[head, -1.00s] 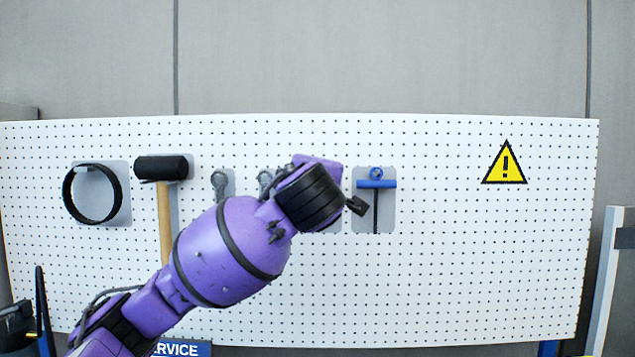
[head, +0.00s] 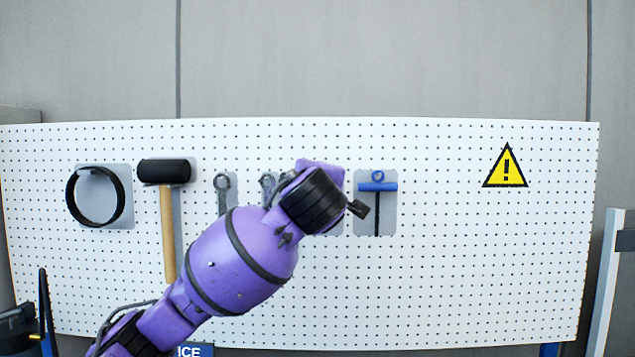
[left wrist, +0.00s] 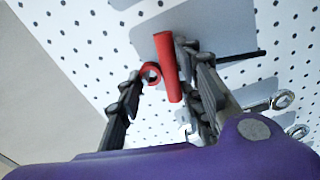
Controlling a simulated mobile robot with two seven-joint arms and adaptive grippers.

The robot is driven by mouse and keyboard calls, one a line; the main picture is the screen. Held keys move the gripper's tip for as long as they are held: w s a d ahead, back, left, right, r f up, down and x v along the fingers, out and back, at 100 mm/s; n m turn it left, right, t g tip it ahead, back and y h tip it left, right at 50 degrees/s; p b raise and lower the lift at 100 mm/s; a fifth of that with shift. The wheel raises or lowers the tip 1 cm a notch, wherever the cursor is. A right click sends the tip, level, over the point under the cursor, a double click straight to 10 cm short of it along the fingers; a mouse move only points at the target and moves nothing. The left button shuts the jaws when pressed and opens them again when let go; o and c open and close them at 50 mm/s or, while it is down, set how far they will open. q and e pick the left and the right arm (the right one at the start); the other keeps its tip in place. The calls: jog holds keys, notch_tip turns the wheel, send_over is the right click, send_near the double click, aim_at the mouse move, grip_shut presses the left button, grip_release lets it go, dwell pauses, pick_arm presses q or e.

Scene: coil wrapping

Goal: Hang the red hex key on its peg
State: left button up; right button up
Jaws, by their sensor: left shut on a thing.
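The red hex key (left wrist: 168,68) shows in the left wrist view as a red handle bar with a red loop at its side. A thin black shank runs off to the right of the fingers. My left gripper (left wrist: 158,72) is shut on the hex key, close in front of a grey backing plate (left wrist: 225,25) on the pegboard. Whether the loop is around a peg I cannot tell. In the head view my purple left arm hides the gripper and the red hex key.
On the white pegboard (head: 460,250) hang a black ring (head: 72,205), a black-headed mallet (head: 165,172), wrenches (head: 222,195) and a blue hex key (head: 377,187), which is right of my arm. A yellow warning sign (head: 505,168) is further right, with bare board around it.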

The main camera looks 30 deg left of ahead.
pick_arm(q)
jog(key=o, duration=1.2)
jog(key=shift+o, duration=0.2)
jog(key=v, duration=1.2)
jog(key=shift+f, duration=0.15)
